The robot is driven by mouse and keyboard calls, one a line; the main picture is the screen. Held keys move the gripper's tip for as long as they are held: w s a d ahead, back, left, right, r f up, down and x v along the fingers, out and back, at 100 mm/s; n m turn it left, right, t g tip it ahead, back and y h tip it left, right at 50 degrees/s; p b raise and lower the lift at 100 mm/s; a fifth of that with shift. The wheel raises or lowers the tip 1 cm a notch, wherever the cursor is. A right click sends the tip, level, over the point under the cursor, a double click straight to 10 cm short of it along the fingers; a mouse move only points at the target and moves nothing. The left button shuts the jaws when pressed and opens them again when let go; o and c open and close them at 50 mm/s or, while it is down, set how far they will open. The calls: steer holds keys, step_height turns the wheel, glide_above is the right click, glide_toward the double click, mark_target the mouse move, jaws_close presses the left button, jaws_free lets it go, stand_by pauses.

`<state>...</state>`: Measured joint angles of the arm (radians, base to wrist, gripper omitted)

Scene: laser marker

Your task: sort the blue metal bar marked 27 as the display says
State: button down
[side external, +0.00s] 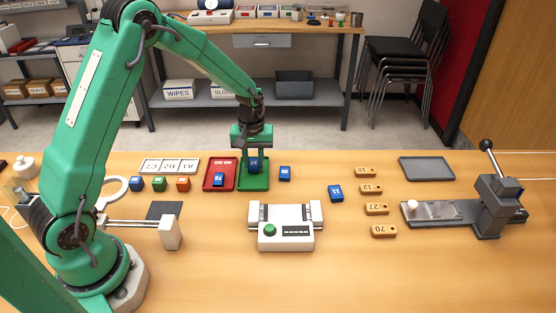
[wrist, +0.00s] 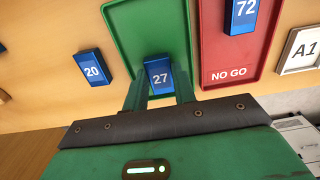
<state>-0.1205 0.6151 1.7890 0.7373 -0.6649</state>
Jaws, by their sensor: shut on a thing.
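The blue metal bar marked 27 (side external: 253,168) is between the two fingers of my gripper (side external: 254,172), over the green tray (side external: 254,186). The green tray (wrist: 125,28) lies under and around the bar. I cannot tell whether the bar touches the tray floor. A white device (side external: 286,232) with a green button and a small dark panel stands in front; I cannot read the panel.
The red NO GO tray (side external: 230,166) is left of the green one and holds blue bar 72 (side external: 219,179). Blue bar 20 (side external: 285,173) lies just right of the green tray. Several numbered tan tags (side external: 377,209) and a lever press (side external: 497,205) stand farther right.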

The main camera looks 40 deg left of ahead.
steer(key=shift+f, duration=0.4)
stand_by(0.8)
steer(key=c, duration=1.1)
jaws_free()
steer(key=shift+o, duration=0.2)
step_height(320, 180, up, 7)
steer(key=shift+f, duration=0.1)
steer(key=shift+r, duration=0.55)
